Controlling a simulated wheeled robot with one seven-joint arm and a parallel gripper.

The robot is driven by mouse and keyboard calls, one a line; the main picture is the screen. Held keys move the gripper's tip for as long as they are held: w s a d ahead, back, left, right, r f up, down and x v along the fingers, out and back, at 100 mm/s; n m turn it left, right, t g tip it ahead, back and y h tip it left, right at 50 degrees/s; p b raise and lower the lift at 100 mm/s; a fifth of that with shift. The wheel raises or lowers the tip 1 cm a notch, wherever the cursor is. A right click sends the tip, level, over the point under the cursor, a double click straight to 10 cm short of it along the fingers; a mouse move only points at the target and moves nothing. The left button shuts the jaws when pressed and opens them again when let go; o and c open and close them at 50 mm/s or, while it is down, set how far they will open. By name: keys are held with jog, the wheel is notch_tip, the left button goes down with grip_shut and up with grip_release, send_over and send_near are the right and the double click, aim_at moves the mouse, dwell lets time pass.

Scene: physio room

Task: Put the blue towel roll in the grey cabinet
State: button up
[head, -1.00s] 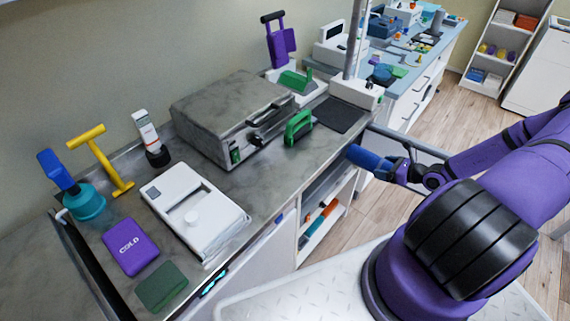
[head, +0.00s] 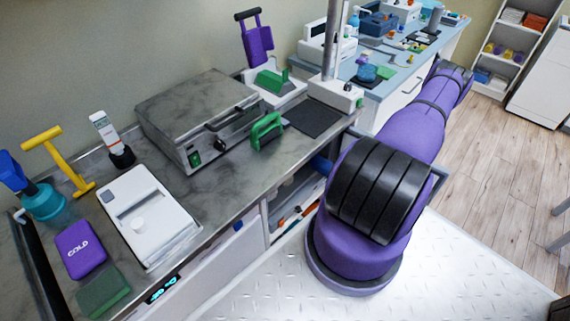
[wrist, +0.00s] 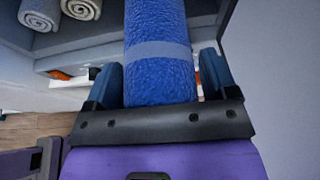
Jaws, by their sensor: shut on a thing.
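The blue towel roll (wrist: 160,60), with a paler band around it, sits between the two fingers of my gripper (wrist: 162,82) in the wrist view. The gripper is shut on it, and the roll points away from my wrist. In the head view, a bit of the blue roll (head: 321,165) shows at the open front of the grey cabinet (head: 266,218) under the counter; my arm hides the gripper there. In the wrist view, a grey shelf (wrist: 95,45) lies ahead of the gripper. I cannot tell how far inside the roll is.
A grey towel roll (wrist: 40,12) and a beige one (wrist: 82,8) lie at the upper left in the wrist view. A pale panel (wrist: 275,70) stands close on the right. Above the cabinet, the counter holds a grey machine (head: 195,115) and a green-handled tool (head: 266,131).

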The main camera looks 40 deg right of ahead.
send_over(309, 168)
jog(key=s, duration=0.1)
jog(key=shift+d, duration=0.15)
jog(key=shift+w+f, duration=0.3)
jog(key=shift+f, duration=0.3)
jog(key=shift+w+f, duration=0.25)
jog(key=shift+f, duration=0.85)
jog(key=shift+f, duration=0.1)
jog(key=o, duration=1)
jog(key=shift+c, duration=0.2)
jog(key=v, duration=1.2)
